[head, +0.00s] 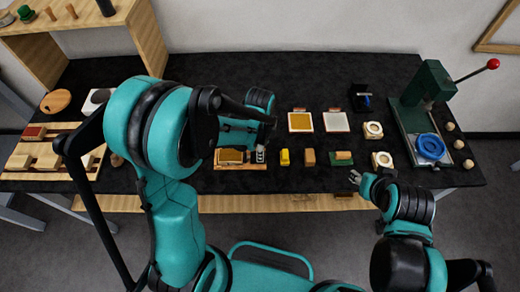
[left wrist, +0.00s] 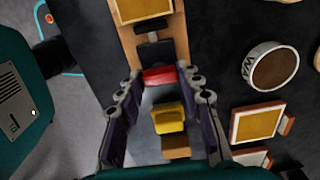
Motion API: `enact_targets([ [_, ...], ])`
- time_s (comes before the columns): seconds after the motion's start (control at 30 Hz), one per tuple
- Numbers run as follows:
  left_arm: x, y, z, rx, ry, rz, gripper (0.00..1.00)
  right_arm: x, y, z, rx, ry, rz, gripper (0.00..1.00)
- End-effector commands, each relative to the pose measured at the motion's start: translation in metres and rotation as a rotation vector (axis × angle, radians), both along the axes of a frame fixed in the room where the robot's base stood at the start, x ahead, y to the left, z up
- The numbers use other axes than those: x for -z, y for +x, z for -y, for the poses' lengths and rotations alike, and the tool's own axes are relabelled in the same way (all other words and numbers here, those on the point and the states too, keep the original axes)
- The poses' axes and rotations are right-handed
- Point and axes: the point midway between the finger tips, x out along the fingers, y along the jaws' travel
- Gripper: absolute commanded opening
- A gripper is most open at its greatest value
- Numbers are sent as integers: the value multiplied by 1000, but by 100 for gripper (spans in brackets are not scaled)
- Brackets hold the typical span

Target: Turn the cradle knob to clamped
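The cradle (head: 240,166) is a wooden base with a gold-coloured piece on it, left of the table's middle. I cannot read the knob's setting. My right gripper (head: 353,177) is open and empty near the table's front edge.
A green press (head: 428,85) with a red-tipped lever stands at right.

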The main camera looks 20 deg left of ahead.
Motion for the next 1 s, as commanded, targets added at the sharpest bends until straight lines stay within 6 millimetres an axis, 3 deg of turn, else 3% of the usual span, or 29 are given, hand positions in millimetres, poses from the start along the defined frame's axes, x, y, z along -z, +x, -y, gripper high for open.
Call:
enact_targets([
  [0.43,1,0,0,-118,0,0,7,4,0,0,0,0,0,40],
  [1.0,1,0,0,-630,0,0,7,16,0,0,0,0,0,40],
])
